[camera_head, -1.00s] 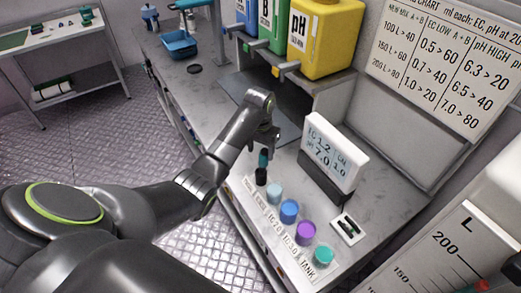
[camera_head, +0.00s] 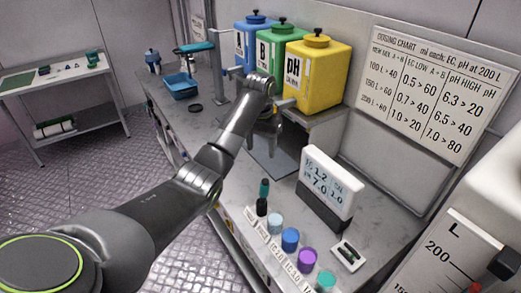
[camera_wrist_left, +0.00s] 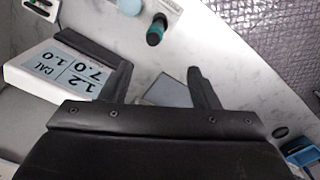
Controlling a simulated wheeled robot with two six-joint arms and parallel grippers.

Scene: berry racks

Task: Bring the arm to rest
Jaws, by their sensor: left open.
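My left arm reaches in from the left in the head view. My left gripper (camera_head: 264,142) hangs over the bench near the dosing containers, with nothing between its fingers. In the left wrist view the two dark fingers (camera_wrist_left: 160,78) stand wide apart. The black pen with a teal top (camera_head: 263,197) stands upright on the bench, in front of and apart from the gripper; it also shows in the left wrist view (camera_wrist_left: 156,30). My right gripper is not in view.
The white meter display (camera_head: 328,182) stands right of the pen. Colored cups, including a blue one (camera_head: 290,239), line the bench's front edge. Blue, green and yellow (camera_head: 317,75) containers stand on a shelf behind the gripper. A blue basket (camera_head: 180,86) is farther left.

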